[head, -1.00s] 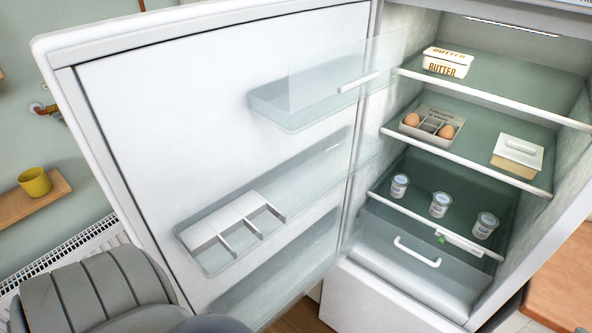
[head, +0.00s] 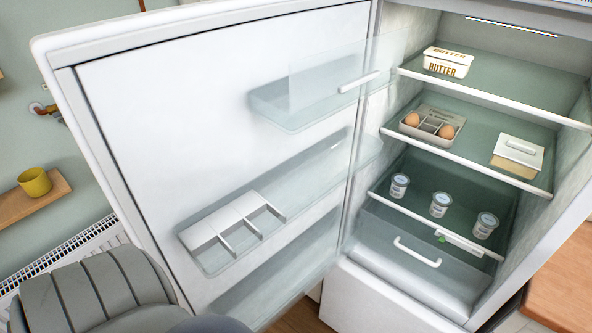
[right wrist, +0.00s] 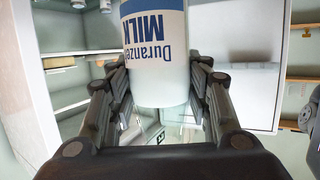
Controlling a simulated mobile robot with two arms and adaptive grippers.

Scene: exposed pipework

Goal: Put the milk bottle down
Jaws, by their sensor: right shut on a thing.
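The milk bottle (right wrist: 155,55) shows in the right wrist view, white with a blue band and blue lettering that reads upside down there. My right gripper (right wrist: 161,88) is shut on it, with one dark finger on each side. The top of the bottle in that picture is cut off by the frame edge. Neither the bottle nor the right gripper shows in the head view. My left gripper is not in view.
An open fridge has a butter box (head: 448,62), an egg carton (head: 431,127), a lidded dish (head: 517,153) and three yogurt cups (head: 440,205) on its shelves. The open door (head: 190,110) carries clear racks, one with a white divided tray (head: 231,232). Free room remains on the shelves.

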